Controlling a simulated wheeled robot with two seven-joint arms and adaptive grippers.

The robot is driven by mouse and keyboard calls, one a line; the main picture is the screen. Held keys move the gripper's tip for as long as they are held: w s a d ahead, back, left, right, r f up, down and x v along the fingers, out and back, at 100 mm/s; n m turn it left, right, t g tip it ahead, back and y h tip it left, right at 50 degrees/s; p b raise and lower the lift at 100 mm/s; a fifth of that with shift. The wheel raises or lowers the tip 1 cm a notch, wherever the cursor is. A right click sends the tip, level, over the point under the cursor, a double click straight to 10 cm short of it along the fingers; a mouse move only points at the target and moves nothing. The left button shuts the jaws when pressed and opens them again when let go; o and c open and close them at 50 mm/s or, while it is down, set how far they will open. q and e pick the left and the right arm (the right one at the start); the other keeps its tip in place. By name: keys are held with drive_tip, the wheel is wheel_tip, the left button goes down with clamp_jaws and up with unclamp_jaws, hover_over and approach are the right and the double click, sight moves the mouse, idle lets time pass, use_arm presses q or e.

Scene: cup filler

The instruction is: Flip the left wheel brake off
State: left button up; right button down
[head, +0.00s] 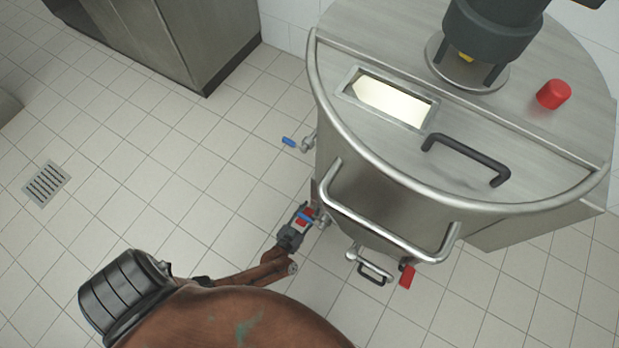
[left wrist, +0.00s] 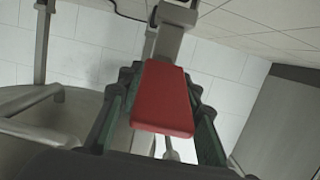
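The left wheel brake is a red flat pedal (head: 304,214) at the lower left of the steel cup filler (head: 390,185). In the left wrist view the red pedal (left wrist: 163,100) fills the middle, on a grey metal bracket. My left gripper (head: 294,232) is right at the pedal. In the left wrist view its dark fingers (left wrist: 160,112) stand apart on either side of the pedal, open. Contact with the pedal cannot be told. My right gripper is not in view.
A blue-handled valve (head: 290,142) sticks out from the machine's left side, and another blue handle (head: 305,216) lies beside my left gripper. A second red pedal (head: 408,277) is at the front right. A floor drain (head: 46,183) lies left; the tiled floor between is clear.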

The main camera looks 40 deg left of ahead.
sight(300, 225)
use_arm(q)
drive_tip(key=o, duration=0.4)
drive_tip(key=shift+s, duration=0.1)
drive_tip(key=v, duration=1.1)
drive_tip(key=shift+s+d, duration=0.1)
drive_tip(key=shift+s, duration=0.3)
drive_tip(key=shift+d, duration=0.1)
